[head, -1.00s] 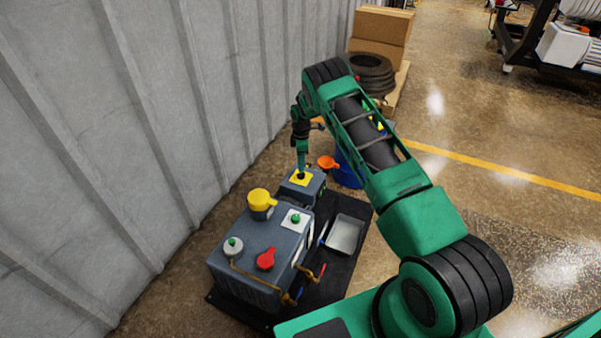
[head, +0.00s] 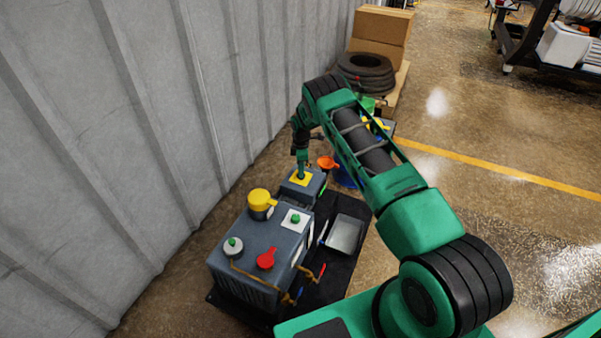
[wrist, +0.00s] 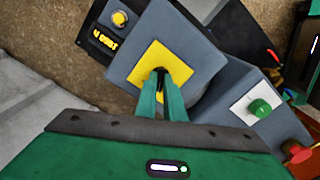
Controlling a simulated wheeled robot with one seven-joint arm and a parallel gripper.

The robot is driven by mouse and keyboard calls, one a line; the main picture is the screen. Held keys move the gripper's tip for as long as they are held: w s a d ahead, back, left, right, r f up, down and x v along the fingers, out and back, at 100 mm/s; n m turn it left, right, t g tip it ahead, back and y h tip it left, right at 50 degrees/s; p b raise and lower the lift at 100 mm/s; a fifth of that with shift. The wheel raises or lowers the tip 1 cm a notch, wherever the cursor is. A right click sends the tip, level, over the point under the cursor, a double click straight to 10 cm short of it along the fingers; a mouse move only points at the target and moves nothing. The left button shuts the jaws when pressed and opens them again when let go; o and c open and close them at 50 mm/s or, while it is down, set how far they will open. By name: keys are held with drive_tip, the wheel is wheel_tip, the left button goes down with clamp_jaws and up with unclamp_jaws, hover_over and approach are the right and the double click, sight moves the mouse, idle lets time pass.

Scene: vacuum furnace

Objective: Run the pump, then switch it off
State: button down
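A small grey unit (head: 312,193) with a yellow square plate (head: 290,181) on top stands at the far end of the larger grey furnace box (head: 250,250). In the wrist view the yellow plate (wrist: 186,62) lies straight below my fingertips. My gripper (wrist: 162,74) has its two green fingers close together over a small dark part at the middle of the plate. The fingers hide most of that part, and contact is unclear. A dark panel beside the plate carries a round yellow button (wrist: 120,18) and a lit yellow display (wrist: 104,40), too small to read surely.
A metal tray (head: 345,235) lies on the black mat. A corrugated wall (head: 150,130) closes the left.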

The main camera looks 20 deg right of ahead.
drive_tip(key=shift+w, duration=0.15)
drive_tip(key=m, duration=0.5)
drive_tip(key=shift+r+m, duration=0.1)
drive_tip(key=shift+m, duration=0.3)
drive_tip(key=m, duration=0.6)
drive_tip(key=shift+w, duration=0.1)
drive_tip(key=shift+d, duration=0.1)
idle(0.3)
drive_tip(key=c, duration=1.9)
unclamp_jaws()
drive_tip(key=shift+o, duration=0.2)
wheel_tip(320, 180, up, 11)
drive_tip(key=shift+f, duration=0.2)
